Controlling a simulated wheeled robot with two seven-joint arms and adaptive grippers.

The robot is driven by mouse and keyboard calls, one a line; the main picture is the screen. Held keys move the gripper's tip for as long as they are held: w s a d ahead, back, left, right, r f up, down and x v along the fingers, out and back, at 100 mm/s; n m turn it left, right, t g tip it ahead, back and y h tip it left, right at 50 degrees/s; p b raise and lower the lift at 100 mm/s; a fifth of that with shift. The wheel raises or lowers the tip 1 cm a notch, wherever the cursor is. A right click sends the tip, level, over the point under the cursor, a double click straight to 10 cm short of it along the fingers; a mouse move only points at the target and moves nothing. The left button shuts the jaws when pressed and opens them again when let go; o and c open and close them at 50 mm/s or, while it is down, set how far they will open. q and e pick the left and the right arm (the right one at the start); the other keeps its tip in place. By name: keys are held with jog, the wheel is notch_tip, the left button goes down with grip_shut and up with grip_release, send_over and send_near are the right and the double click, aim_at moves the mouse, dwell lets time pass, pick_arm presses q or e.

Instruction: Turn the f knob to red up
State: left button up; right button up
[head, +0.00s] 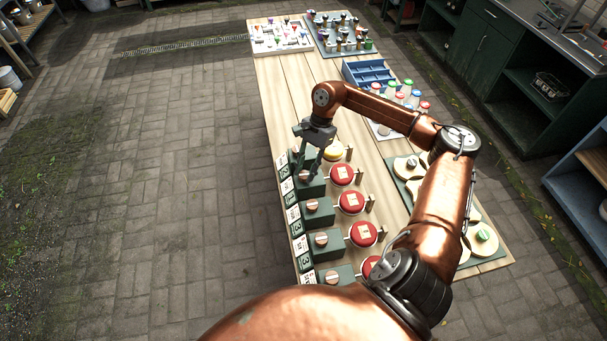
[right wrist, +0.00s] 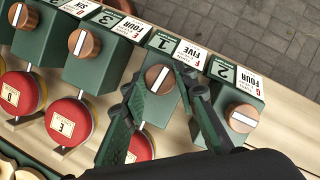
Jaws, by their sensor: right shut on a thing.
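The f knob (right wrist: 153,79) is a round copper-coloured dial with a pale bar across it, on the front of a green box (head: 311,188). In the right wrist view its bar stands close to upright, tilted slightly to the right. My right gripper (head: 309,172) is at this box, with its fingers on either side of the knob, shut on it; it also shows in the right wrist view (right wrist: 168,92). A red disc (head: 342,175) stands beside the box, and the gripper partly hides it in the wrist view. My left gripper is not in view.
Similar boxes with knobs stand in a row, including the E box's knob (right wrist: 82,43) and another knob (right wrist: 243,117) close beside my right finger. A yellow disc (head: 334,153) is beyond. Bottles (head: 406,96), a blue tray (head: 368,72) and trays of small items fill the far table.

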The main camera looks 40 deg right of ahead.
jog(key=shift+w+n+b, duration=0.15)
jog(key=shift+n+b, duration=0.35)
jog(key=shift+n, duration=0.1)
jog(key=shift+r, duration=0.1)
jog(key=o, duration=1.2)
jog(key=shift+c, duration=0.2)
jog(key=v, duration=1.2)
jog(key=shift+w, duration=0.25)
jog(key=shift+a, duration=0.1)
